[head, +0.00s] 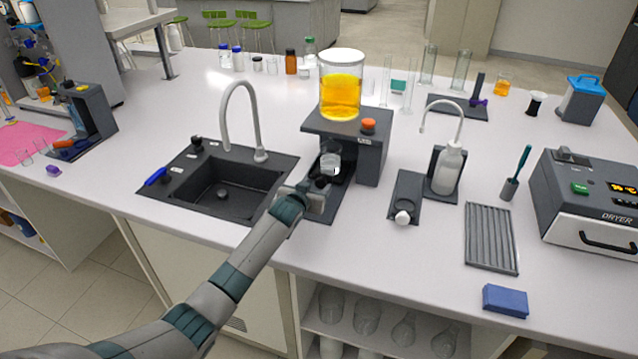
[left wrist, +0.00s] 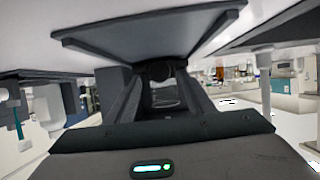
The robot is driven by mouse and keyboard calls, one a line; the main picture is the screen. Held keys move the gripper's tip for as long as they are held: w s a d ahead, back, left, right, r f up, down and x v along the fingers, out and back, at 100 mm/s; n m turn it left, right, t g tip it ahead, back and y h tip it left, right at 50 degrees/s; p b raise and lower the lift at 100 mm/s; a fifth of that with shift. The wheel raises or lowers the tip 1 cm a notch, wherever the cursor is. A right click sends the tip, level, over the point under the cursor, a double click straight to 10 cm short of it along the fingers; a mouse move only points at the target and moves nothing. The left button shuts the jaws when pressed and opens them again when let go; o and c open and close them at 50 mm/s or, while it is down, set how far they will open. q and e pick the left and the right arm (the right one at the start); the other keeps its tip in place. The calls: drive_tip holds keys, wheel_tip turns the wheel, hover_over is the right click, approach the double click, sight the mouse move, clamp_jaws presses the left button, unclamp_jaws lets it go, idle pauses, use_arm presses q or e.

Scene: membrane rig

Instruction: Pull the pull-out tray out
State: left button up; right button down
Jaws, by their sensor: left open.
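The membrane rig (head: 376,160) is a dark stand with an orange knob and a clear vessel of yellow liquid (head: 341,95) on top. A clear beaker (head: 331,164) sits in its opening, over the dark pull-out tray (head: 346,180). My left gripper (head: 322,184) is at the front of this opening, above the dark front plate (head: 318,215). In the left wrist view, the open fingers (left wrist: 162,88) point at a small dark round knob (left wrist: 159,71), with the beaker (left wrist: 168,96) behind it. I cannot tell whether the fingers touch the knob. My right gripper is out of view.
A black sink (head: 225,190) with a tall grey faucet (head: 242,110) stands left of the rig. A dark pad (head: 405,190) and a wash bottle (head: 449,170) stand to the right. The bench's front edge is close before the rig.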

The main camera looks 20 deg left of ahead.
sight(320, 183)
use_arm(q)
drive_tip(key=shift+x, duration=1.7)
clamp_jaws()
